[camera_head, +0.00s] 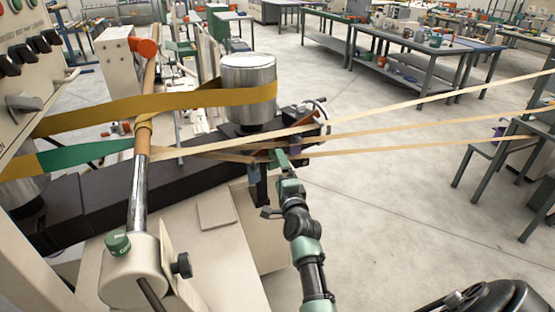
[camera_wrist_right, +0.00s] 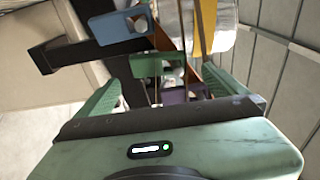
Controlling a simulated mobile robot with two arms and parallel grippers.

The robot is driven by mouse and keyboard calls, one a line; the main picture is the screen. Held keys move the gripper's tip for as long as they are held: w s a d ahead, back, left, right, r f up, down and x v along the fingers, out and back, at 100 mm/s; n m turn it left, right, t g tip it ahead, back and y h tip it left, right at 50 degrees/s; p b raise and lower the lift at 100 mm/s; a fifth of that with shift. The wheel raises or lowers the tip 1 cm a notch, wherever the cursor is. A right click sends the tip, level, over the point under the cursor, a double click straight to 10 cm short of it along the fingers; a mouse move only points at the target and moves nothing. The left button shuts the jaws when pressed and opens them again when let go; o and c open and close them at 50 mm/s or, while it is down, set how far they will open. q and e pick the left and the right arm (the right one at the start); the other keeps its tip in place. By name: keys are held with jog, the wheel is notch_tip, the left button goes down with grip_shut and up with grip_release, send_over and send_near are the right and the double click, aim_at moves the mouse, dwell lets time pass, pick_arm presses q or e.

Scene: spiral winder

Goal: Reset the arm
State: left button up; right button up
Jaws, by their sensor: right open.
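My right gripper (camera_head: 281,166) reaches up to the end of a long dark machine arm (camera_head: 120,190). In the wrist view its two green fingers (camera_wrist_right: 168,95) are spread. A green tab with a hole (camera_wrist_right: 160,66) shows between and beyond them; I cannot tell whether they touch it. A blue tab (camera_wrist_right: 122,32) lies above left and a purple tab (camera_wrist_right: 186,94) lower right, partly hidden. In the head view the blue tab (camera_head: 253,172) hangs left of the gripper and the purple tab (camera_head: 295,143) is just above it. My left gripper is not in view.
A metal cylinder (camera_head: 249,82) carries a wide yellow belt (camera_head: 150,106). Open floor (camera_head: 400,220) lies right of the gripper.

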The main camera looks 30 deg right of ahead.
jog(key=s+a+f+n+g+y, duration=0.3)
jog(key=s+a+f+n, duration=0.2)
jog(key=s+a+n, duration=0.2)
jog(key=s+a+f+n+g+y, duration=0.3)
jog(key=s+a+f+n+y, duration=0.1)
jog(key=s+a+n, duration=0.4)
jog(key=s+a+f+n+g, duration=0.1)
jog(key=s+a+n+g, duration=0.15)
jog(key=s, duration=0.55)
jog(key=s+a+f+n+g, duration=0.2)
jog(key=s+n, duration=0.2)
jog(key=s, duration=0.3)
jog(key=s+a+f+n+g, duration=0.1)
jog(key=s+a+n+g, duration=0.15)
jog(key=s, duration=0.55)
notch_tip(320, 180, down, 26)
jog(key=s+g, duration=0.2)
jog(key=s+d+f, duration=0.2)
jog(key=s+f, duration=0.6)
jog(key=s+d+f, duration=0.1)
jog(key=s+f, duration=0.7)
jog(key=s, duration=0.1)
jog(key=shift+d+n+g+h, duration=0.3)
jog(key=shift+d+g, duration=0.1)
jog(key=shift+f, duration=0.1)
